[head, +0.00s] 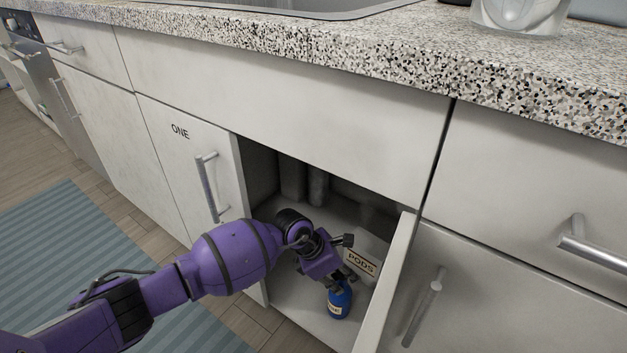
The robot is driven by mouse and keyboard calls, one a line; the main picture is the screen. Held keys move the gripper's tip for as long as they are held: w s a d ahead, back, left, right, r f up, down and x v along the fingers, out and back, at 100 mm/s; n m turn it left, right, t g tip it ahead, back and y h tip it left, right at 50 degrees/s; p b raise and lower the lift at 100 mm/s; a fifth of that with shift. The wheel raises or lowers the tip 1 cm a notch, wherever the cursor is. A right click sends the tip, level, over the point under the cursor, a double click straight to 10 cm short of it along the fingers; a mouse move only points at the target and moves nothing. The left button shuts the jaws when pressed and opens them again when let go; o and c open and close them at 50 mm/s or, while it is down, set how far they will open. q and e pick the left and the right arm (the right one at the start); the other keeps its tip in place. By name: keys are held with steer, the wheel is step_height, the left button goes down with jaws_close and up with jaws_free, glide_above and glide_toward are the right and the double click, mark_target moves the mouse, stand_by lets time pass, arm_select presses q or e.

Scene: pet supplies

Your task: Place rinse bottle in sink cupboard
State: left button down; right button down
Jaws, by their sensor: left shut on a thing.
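The sink cupboard (300,306) stands open under the counter. A small blue bottle (340,301) with a pale label is inside it, upright, near the front of the cupboard floor. My left gripper (338,283) reaches into the cupboard from the left and is shut on the top of the bottle. The gripper hides the bottle's cap. I cannot tell whether the bottle's base touches the cupboard floor. My right gripper is not in view.
A box marked PODS (361,262) stands just behind and right of the bottle. The open right door (388,290) is close on the right. The left door (190,165), marked ONE, borders the opening. The speckled counter (330,50) and sink (290,8) are above.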

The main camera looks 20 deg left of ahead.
arm_select(q)
steer(key=shift+w+d+r, duration=0.1)
steer(key=shift+w+r, duration=0.15)
steer(key=shift+r, duration=0.05)
steer(key=c, duration=1.8)
jaws_free()
steer(key=shift+s+f, duration=0.1)
steer(key=shift+f, duration=0.05)
steer(key=shift+o, duration=1.6)
